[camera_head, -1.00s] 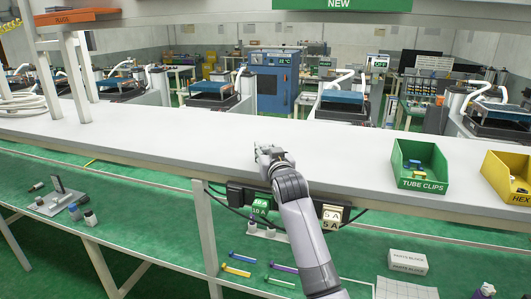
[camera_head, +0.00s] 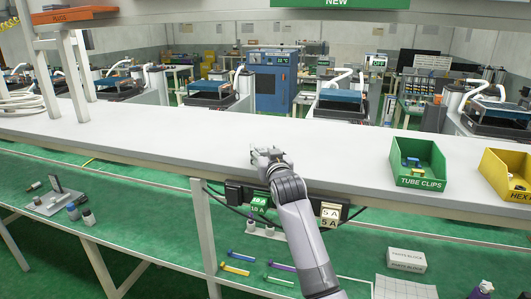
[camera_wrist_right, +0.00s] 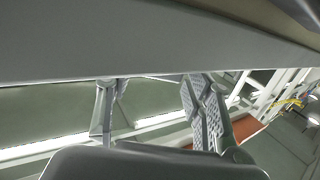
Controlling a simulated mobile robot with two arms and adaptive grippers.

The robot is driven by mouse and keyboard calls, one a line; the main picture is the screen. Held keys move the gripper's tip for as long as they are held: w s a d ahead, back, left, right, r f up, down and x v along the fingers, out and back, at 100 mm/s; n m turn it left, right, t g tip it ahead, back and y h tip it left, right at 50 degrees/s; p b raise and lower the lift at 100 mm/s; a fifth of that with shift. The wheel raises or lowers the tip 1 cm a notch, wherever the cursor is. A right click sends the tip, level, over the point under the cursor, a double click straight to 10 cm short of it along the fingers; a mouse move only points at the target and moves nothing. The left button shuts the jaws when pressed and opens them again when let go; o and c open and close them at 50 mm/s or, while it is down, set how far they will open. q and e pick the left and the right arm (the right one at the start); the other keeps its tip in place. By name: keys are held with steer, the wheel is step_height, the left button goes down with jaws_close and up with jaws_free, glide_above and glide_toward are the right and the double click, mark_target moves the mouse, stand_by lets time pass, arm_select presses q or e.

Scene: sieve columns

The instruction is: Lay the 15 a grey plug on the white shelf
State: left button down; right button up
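My right gripper (camera_head: 266,153) is over the front edge of the long white shelf (camera_head: 330,150). In the right wrist view its two fingers (camera_wrist_right: 152,90) stand apart with nothing seen between them, and a pale flat edge crosses just beyond the tips. I cannot make out a grey 15 A plug in either view. My left gripper is not in view.
A green TUBE CLIPS bin (camera_head: 418,170) and a yellow bin (camera_head: 505,175) stand to the right on the white shelf.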

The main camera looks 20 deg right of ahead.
steer(key=shift+o, duration=0.9)
